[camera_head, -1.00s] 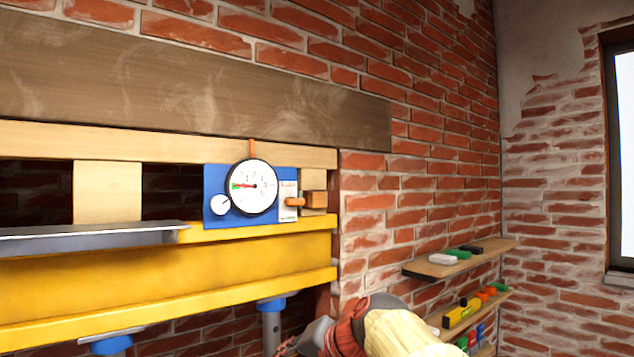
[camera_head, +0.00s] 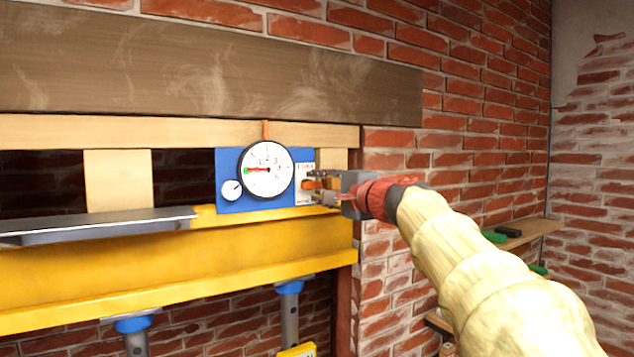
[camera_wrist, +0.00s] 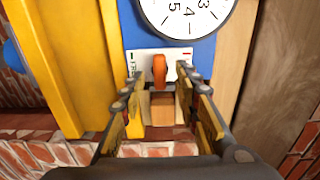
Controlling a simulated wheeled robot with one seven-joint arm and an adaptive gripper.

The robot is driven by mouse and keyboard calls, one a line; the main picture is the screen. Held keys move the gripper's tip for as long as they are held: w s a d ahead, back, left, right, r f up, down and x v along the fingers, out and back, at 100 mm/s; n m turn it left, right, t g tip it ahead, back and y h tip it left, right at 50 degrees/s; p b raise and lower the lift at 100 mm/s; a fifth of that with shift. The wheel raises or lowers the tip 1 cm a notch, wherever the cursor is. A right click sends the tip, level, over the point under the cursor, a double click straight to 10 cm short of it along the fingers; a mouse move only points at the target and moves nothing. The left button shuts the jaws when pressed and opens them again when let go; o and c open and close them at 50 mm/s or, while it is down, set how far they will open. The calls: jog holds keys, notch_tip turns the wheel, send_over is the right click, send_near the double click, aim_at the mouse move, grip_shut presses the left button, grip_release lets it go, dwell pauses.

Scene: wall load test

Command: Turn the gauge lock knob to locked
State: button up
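The gauge is a white round dial (camera_head: 267,172) with a green and red needle on a blue panel (camera_head: 231,204). Part of the dial (camera_wrist: 186,12) shows in the wrist view. To its right is a white plate (camera_head: 305,172) with small, hard-to-read lettering. The orange knob (camera_wrist: 159,70) stands on this plate, its long side upright in the wrist view. In the head view the knob (camera_head: 312,184) is partly hidden by my fingers. My gripper (camera_wrist: 159,79) is open, one finger on each side of the knob, with visible gaps.
A yellow beam (camera_head: 180,262) runs below the panel, with a grey metal strip (camera_head: 95,224) on it. A wooden board (camera_head: 200,65) spans above. Blue-topped props (camera_head: 289,287) stand below. A shelf (camera_head: 528,232) with small items is on the right brick wall.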

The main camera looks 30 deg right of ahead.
jog(key=shift+w+a, duration=0.1)
jog(key=shift+w, duration=0.85)
jog(key=shift+s, duration=0.1)
jog(key=shift+c, duration=0.8)
grip_shut()
